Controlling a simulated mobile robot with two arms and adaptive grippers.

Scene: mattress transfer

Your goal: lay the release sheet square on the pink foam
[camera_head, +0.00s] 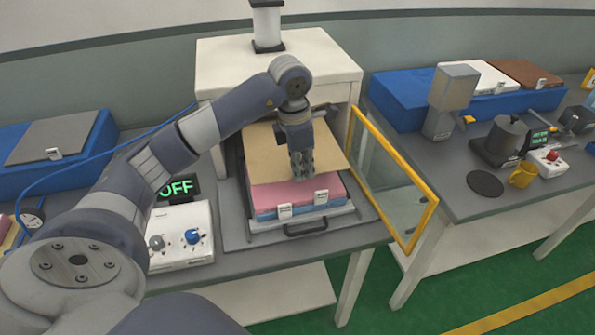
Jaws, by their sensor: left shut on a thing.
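The tan release sheet (266,155) is over the rear part of the pink foam (280,194), inside the open white machine. A front strip of pink shows in front of the sheet. The sheet's right front corner reaches past the foam's right side, so it looks out of line with the foam. Whether the sheet touches the foam all over cannot be told. My left gripper (302,170) points down at the sheet, right of its middle, and is shut on it. The gripper hides part of the sheet. My right gripper is not in view.
The foam lies on a blue layer in a tray with a dark handle (306,227). The yellow-framed door (420,215) stands open at the right. A white control box (181,238) stands at the left, below a green OFF display (175,188). The machine's housing (240,65) rises behind.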

